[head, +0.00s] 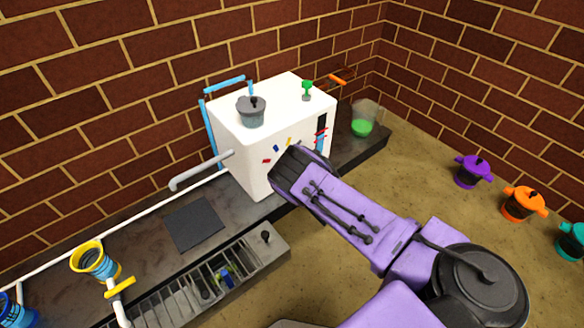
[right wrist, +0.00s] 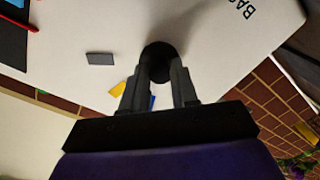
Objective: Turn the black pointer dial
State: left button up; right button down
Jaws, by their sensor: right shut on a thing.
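A white box-shaped machine (head: 245,145) stands on the dark counter against the brick wall. Small coloured marks sit on its front face. In the right wrist view a round black dial (right wrist: 158,56) is on the white face, between the two grey fingers of my right gripper (right wrist: 160,78). The fingers are closed on the dial's sides. Yellow, blue and grey marks (right wrist: 100,58) lie around it. In the head view my purple right arm reaches to the front face, and its hand hides the dial. The pointer's direction cannot be made out. My left gripper is not in view.
A grey lidded pot (head: 251,112) and a green-topped item (head: 307,90) stand on the machine. A grey pipe (head: 200,171) juts from its left side. A clear container with green contents (head: 362,125) stands right. Purple (head: 472,171) and orange (head: 522,204) pots stand farther right.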

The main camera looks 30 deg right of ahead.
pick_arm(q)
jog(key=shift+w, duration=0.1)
pick_arm(e)
jog(key=shift+s+a+f+n, duration=0.1)
jog(key=shift+a+f+n, duration=0.05)
jog(key=shift+n, duration=0.15)
jog(key=c, duration=0.9)
grip_release()
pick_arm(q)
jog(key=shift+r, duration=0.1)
pick_arm(e)
jog(key=shift+o, duration=0.2)
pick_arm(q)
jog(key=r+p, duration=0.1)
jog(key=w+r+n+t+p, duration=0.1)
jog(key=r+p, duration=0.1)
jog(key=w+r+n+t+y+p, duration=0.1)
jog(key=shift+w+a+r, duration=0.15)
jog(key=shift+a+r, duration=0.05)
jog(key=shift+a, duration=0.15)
pick_arm(e)
jog(key=s+d, duration=0.1)
jog(key=s, duration=0.9)
jog(key=shift+s+r, duration=0.2)
jog(key=shift+r, duration=0.15)
